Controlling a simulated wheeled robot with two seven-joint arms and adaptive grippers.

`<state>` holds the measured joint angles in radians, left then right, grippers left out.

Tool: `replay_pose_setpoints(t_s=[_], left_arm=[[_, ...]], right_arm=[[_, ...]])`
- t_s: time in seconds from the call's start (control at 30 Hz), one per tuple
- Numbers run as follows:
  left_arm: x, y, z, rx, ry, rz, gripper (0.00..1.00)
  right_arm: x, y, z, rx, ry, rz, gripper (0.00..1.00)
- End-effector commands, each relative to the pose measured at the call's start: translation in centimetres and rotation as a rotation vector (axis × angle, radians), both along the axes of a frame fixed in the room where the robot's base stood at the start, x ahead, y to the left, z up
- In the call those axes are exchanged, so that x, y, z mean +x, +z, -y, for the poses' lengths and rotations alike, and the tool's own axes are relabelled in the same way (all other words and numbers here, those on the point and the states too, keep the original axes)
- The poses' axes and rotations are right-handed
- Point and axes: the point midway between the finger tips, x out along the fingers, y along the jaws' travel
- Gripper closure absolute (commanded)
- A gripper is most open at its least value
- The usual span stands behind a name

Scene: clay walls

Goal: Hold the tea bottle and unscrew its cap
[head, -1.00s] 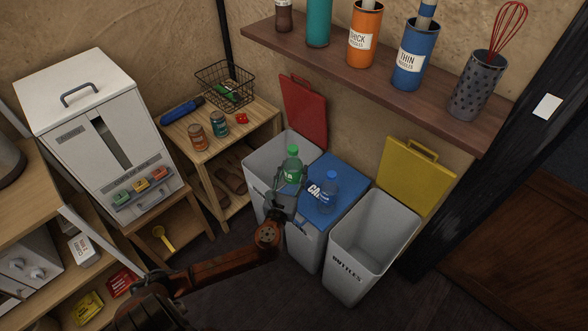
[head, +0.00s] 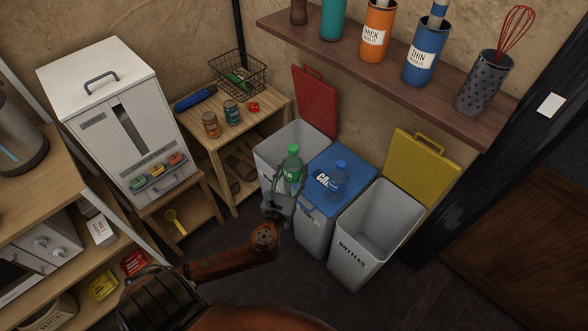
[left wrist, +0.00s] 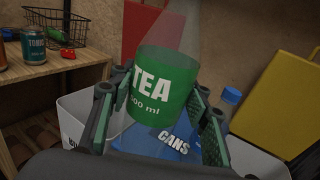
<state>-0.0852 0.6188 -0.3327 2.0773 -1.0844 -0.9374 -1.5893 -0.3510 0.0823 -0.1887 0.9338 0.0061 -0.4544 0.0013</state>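The tea bottle (head: 294,168) is clear with a green cap (head: 294,149) and a green label. It is upright, near the boundary between the left bin and the blue-lidded bin. In the left wrist view the bottle (left wrist: 160,90) fills the middle, its label reading "TEA 500 ml"; its top is cut off there. My left gripper (head: 288,190) is shut on the bottle's sides, with finger pads on either side in the left wrist view (left wrist: 157,105). The bottle appears lifted off the lid. The cap sits on the bottle. My right gripper is not in view.
An open "BOTTLES" bin (head: 345,250) with a raised yellow lid (head: 422,165) is right; an open bin (head: 280,140) with a red lid (head: 316,100) is left. A shelf (head: 390,78) overhangs behind.

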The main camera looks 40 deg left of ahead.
Motion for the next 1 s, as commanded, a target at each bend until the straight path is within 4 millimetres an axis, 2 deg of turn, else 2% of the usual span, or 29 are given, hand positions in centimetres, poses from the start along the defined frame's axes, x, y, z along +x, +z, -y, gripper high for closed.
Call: replay_pose_setpoints(t_s=[0.03, 0.5, 0.83, 0.93, 1.0], left_arm=[[0.0, 0.0, 0.0, 0.0, 0.0, 0.0, 0.62], [0.0, 0.0, 0.0, 0.0, 0.0, 0.001, 0.93], [0.0, 0.0, 0.1, 0.0, -0.004, 0.0, 0.93], [-0.1, 0.0, 1.4, 0.0, -0.029, -0.002, 0.93], [-0.4, 0.0, 3.3, 0.001, -0.069, -0.007, 0.93]], right_arm=[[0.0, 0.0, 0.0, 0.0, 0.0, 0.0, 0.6], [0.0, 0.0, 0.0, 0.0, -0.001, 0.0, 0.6], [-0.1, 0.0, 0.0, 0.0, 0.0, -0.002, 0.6], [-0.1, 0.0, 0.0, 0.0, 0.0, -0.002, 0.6], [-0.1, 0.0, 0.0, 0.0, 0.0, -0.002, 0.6]])
